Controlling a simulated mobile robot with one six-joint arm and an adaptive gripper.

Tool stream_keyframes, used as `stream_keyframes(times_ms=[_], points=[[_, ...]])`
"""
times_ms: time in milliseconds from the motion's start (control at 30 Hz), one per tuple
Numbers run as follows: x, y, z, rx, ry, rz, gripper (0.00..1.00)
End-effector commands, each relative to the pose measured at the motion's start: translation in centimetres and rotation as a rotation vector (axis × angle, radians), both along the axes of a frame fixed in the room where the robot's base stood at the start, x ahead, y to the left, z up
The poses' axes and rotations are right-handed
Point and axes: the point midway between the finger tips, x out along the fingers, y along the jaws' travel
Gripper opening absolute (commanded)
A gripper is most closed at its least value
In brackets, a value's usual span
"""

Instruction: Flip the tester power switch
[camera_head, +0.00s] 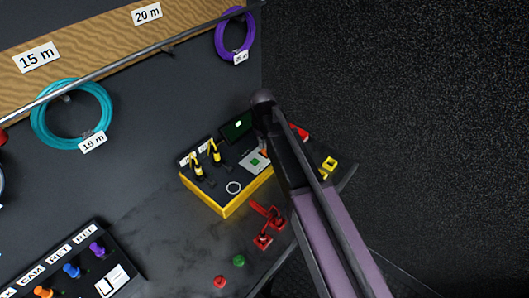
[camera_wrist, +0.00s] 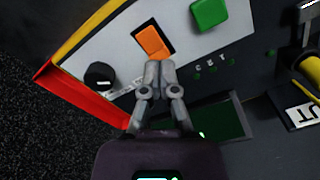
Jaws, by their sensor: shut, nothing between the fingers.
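The yellow-edged tester (camera_head: 228,208) sits on the dark bench in the head view, partly hidden behind my arm. In the wrist view its pale panel (camera_wrist: 112,45) carries an orange rocker switch (camera_wrist: 152,41) in a dark recess. My gripper (camera_wrist: 160,66) is shut and empty, with its fingertips just below the switch in the picture. I cannot tell whether the tips touch it. A green button (camera_wrist: 209,13) is right of the switch, and a black knob (camera_wrist: 100,76) is to the left. In the head view my gripper is hidden by the arm.
A dark green screen (camera_wrist: 222,122) is beside my gripper. Yellow-banded plugs (camera_head: 215,153) stand on the tester's left part. Red parts (camera_head: 264,240) and a green piece (camera_head: 239,260) lie in front. A teal cable coil (camera_head: 70,115) and a purple coil (camera_head: 234,35) are behind.

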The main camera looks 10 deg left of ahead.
Motion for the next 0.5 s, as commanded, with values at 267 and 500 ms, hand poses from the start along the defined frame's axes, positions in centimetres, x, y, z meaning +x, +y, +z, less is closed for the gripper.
stream_keyframes(times_ms=[267, 500], points=[[0.00, 0.00, -0.36, 0.000, 0.000, 0.000, 0.00], [0.00, 0.00, -0.61, 0.000, 0.000, 0.000, 0.00]])
